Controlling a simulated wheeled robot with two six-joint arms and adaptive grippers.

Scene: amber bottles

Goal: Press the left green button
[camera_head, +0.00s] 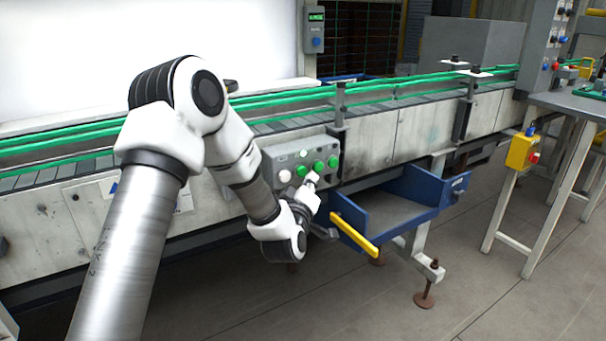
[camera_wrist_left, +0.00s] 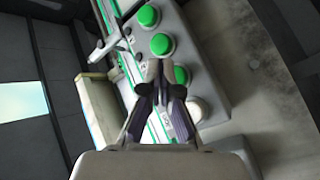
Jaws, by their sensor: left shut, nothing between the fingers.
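The grey button panel (camera_head: 270,156) on the conveyor's side carries three green buttons in a row and a white button (camera_head: 285,176) at the left end. The left green button (camera_head: 302,171) is beside the white one. It also shows in the left wrist view (camera_wrist_left: 181,75), partly behind a finger. My left gripper (camera_head: 314,178) is shut and empty, its tips in front of the panel near this button. In the left wrist view the fingertips (camera_wrist_left: 162,68) overlap its edge; I cannot tell whether they touch it. My right gripper is not in view.
The conveyor (camera_head: 370,140) with green rails runs behind the panel. A blue bin (camera_head: 390,212) with a yellow-edged side juts out below right of the gripper. A yellow box with a red button (camera_head: 522,150) hangs on a table leg at right.

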